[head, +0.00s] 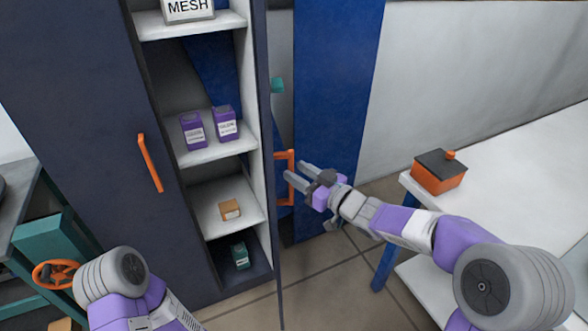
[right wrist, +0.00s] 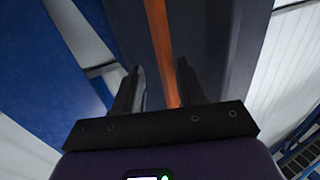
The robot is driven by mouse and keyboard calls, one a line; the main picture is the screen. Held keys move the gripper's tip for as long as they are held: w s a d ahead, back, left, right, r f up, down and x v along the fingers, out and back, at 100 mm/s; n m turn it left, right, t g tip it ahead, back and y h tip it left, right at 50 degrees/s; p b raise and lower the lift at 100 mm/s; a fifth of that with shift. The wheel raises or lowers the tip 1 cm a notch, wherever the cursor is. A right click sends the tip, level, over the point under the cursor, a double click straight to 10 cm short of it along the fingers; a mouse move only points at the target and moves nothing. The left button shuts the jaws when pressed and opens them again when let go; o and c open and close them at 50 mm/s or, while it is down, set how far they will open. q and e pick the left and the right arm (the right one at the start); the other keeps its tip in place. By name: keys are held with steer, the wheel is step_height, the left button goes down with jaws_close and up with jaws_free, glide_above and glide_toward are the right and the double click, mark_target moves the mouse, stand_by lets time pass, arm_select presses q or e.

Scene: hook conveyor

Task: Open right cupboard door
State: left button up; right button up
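The dark cupboard's right door (head: 269,100) stands swung open and is seen nearly edge-on, so the shelves show. Its orange handle (head: 290,160) is on the outer face, right of the door's edge. My right gripper (head: 297,173) is at this handle, with its fingers apart. In the right wrist view, the handle (right wrist: 160,40) runs as an orange bar between the two open fingers (right wrist: 158,85); I cannot tell whether either finger touches it. The left door (head: 80,120) is shut, with its own orange handle (head: 150,163). My left arm shows at the lower left, its gripper out of sight.
Shelves hold purple boxes (head: 225,123), a small orange-brown box (head: 230,210) and a green box (head: 240,256). A blue panel (head: 335,100) stands behind the right gripper. A white table (head: 520,170) with an orange box (head: 438,178) is at the right. Floor is clear before the door.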

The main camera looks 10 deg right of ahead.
steer(key=p+v, duration=0.1)
steer(key=v, duration=0.4)
steer(key=shift+s+d, duration=0.15)
steer(key=shift+s, duration=0.05)
steer(key=s+f+m+g+h+p, duration=0.2)
steer(key=f+m+h, duration=0.15)
steer(key=f, duration=0.95)
steer(key=s+f+m+g+h+p, duration=0.1)
steer(key=s+f+m+g+h, duration=0.2)
steer(key=f, duration=0.9)
steer(key=s+f+m+g+p, duration=0.1)
steer(key=s+f+m+g, duration=0.1)
steer(key=s+f+g, duration=0.2)
steer(key=s+a+f+m+g+h+p, duration=0.1)
steer(key=s+f+g, duration=0.3)
steer(key=s+f, duration=0.6)
steer(key=s+m, duration=0.1)
steer(key=s, duration=0.6)
steer(key=shift+a, duration=0.2)
